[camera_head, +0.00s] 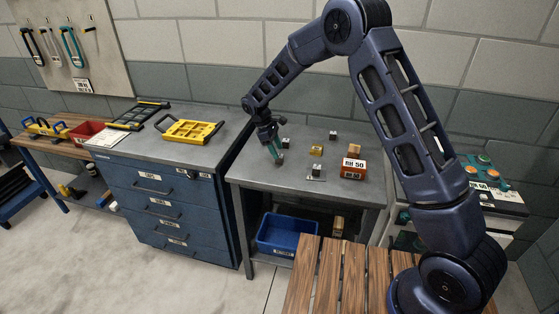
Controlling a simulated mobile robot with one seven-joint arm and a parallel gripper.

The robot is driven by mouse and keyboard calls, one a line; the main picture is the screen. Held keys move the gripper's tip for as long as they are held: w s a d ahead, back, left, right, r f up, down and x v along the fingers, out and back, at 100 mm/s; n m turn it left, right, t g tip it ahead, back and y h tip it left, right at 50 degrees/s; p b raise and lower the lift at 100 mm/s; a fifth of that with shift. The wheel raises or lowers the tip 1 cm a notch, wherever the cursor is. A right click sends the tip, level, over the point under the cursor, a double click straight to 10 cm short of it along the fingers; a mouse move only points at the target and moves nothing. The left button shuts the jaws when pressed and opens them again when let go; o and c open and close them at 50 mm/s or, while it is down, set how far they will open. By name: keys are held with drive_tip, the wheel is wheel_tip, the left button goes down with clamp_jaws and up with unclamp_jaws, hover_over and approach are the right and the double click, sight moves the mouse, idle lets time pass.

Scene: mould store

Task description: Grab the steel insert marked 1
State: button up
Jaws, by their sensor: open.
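Several small blocks stand on the grey workbench (345,199). Grey steel-looking ones are at the back left (286,142), at the back right (333,135) and near the front edge (316,172). A brass-coloured block (317,150) stands among them. Any numbers on them are too small to read, so I cannot tell which insert is marked 1. My gripper (277,156) is open and points down at the bench's left part, close to a small grey block (280,160). I cannot tell whether the fingers are around that block or beside it.
An orange box (353,169) labelled 50 stands at the bench's right, with a brownish block (354,149) at it. A blue bin (288,235) is on the shelf below. A blue drawer cabinet (160,205) stands left, with a yellow frame (190,130) on top.

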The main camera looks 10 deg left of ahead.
drive_tip(key=x, duration=0.4)
drive_tip(key=shift+w+a+f, duration=0.1)
drive_tip(key=shift+w+f, duration=0.05)
drive_tip(key=shift+f, duration=0.15)
drive_tip(key=shift+c, duration=0.4)
clamp_jaws()
drive_tip(key=shift+r, duration=0.1)
